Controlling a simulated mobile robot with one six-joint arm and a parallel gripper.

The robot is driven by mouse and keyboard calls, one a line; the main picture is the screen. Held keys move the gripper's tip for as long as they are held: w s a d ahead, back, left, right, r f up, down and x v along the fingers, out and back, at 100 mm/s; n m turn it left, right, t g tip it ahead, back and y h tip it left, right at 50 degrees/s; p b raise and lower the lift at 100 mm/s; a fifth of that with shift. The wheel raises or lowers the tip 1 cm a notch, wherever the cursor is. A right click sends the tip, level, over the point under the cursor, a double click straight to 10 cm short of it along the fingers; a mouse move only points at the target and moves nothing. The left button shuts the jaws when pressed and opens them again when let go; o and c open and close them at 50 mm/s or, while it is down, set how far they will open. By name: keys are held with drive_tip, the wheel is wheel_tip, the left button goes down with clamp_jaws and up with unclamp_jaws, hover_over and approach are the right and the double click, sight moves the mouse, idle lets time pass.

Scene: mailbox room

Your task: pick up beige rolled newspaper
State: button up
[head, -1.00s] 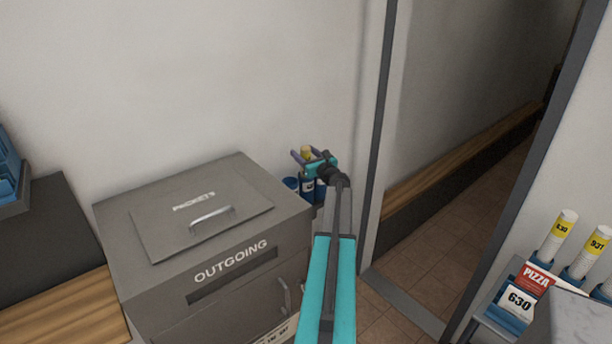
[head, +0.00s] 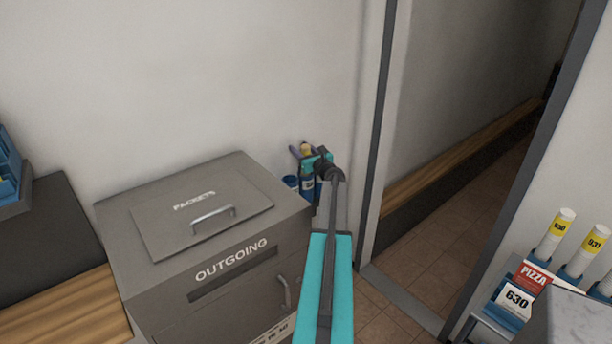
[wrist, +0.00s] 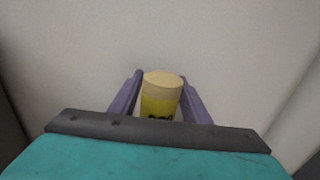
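The beige rolled newspaper (wrist: 162,88) stands upright with a yellow label around it. In the head view its top (head: 306,148) shows small at my gripper, beyond the back right corner of the outgoing box. My gripper (head: 305,152) has its purple fingers on either side of the roll. In the wrist view the fingers (wrist: 161,92) flank the roll, with what looks like a narrow gap; I see no clear grip. The roll's lower part is hidden by my gripper.
A grey outgoing box (head: 290,232) with a packets lid stands left of my arm. Blue holders (head: 291,183) stand behind its right corner, against the wall. A doorway opens at right. Other rolled newspapers (head: 557,236) stand in a rack at lower right.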

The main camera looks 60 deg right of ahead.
clamp_jaws()
drive_tip(key=shift+r, duration=0.2)
wheel_tip(320, 180, up, 18)
drive_tip(key=b, duration=0.3)
drive_tip(key=shift+s+f, duration=0.1)
drive_tip(key=b+v, duration=0.3)
drive_tip(key=v, duration=1.5)
drive_tip(key=shift+b, duration=0.35)
drive_tip(key=shift+f, duration=0.1)
